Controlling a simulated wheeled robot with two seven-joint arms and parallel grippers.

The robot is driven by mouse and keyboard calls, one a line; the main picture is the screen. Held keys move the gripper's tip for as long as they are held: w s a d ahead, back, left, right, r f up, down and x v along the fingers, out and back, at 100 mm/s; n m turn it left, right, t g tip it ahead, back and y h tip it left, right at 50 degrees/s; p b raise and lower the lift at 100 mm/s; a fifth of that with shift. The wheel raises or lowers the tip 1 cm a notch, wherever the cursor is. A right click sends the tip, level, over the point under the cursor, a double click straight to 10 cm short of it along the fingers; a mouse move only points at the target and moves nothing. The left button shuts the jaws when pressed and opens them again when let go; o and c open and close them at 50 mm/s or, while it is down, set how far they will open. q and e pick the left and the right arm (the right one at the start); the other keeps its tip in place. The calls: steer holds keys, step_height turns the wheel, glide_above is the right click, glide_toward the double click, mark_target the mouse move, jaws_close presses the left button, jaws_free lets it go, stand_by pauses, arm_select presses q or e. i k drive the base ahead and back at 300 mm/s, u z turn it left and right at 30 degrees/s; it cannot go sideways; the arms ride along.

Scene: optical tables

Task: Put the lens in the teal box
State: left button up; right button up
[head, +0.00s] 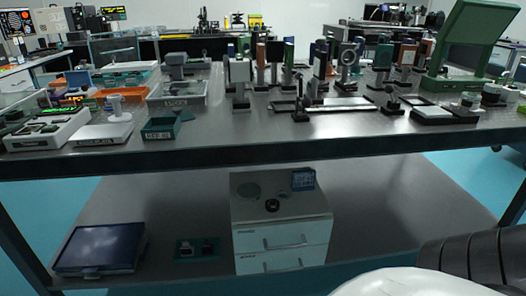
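A small open teal box (165,133) with a label on its front stands near the front edge of the upper table, left of centre. I cannot tell for certain which thing is the lens. A small dark ring-shaped piece (272,205) lies on the white drawer cabinet under the table, and a flat greenish disc (249,190) lies beside it. A round optic in a mount (348,57) stands among the posts on the upper table. Neither of my grippers shows.
The upper table (330,133) holds several posts and mounts, a clear bin (178,91), a white balance-like device (104,131) and a green framed panel (478,40). Below, the drawer cabinet (281,225) and a dark flat case (100,247) stand on the lower shelf (400,215). The shelf's right side is mostly clear.

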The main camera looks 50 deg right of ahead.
mark_target(163, 133)
steer(key=z, duration=0.95)
steer(key=i, duration=1.05)
steer(key=z, duration=1.15)
